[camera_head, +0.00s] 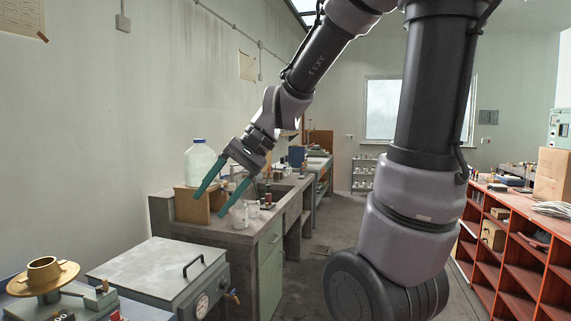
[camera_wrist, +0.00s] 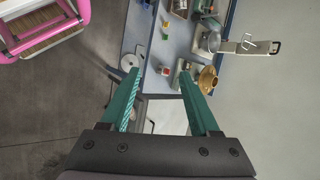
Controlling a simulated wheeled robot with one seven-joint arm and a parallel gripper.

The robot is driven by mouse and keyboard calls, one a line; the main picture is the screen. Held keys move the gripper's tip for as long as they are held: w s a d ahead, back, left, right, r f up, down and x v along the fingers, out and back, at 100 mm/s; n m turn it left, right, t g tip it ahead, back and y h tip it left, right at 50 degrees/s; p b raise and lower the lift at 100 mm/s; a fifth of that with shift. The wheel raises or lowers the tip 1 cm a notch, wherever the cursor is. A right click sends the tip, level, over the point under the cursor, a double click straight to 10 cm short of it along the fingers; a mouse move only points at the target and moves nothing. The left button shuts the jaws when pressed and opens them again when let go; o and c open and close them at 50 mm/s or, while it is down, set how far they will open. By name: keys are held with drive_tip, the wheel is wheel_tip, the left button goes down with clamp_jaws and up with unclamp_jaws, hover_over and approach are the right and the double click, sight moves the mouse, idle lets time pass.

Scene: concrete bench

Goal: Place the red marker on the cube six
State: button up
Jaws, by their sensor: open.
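My gripper (camera_head: 210,206) has two green fingers, spread apart with nothing between them. It is raised in the air, pointing down and left in the head view. In the wrist view my gripper (camera_wrist: 160,73) looks over a blue-grey bench top (camera_wrist: 148,45). A small red item (camera_wrist: 165,71) lies on that bench; I cannot tell whether it is the marker. A small yellow and green block (camera_wrist: 164,29) stands farther up the bench. No number is readable, so I cannot tell which thing is cube six.
A brass piece (camera_head: 43,273) stands at lower left, and it also shows in the wrist view (camera_wrist: 208,79). A grey lidded box (camera_head: 150,272) is beside it. Red shelves (camera_head: 515,260) line the right. Bare floor lies between.

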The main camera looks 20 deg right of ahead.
drive_tip(key=s+d+r+t+h, duration=0.1)
drive_tip(key=d+r+t+h, duration=0.2)
drive_tip(key=d, duration=0.4)
drive_tip(key=s+d+r+n+t+h, duration=0.1)
drive_tip(key=s+d+r+t+h, duration=0.1)
drive_tip(key=d, duration=0.4)
drive_tip(key=shift+s+d+r+t+h, duration=0.25)
drive_tip(key=shift+d+r+t+h, duration=0.15)
drive_tip(key=shift+r+t, duration=0.35)
drive_tip(key=shift+f, duration=0.1)
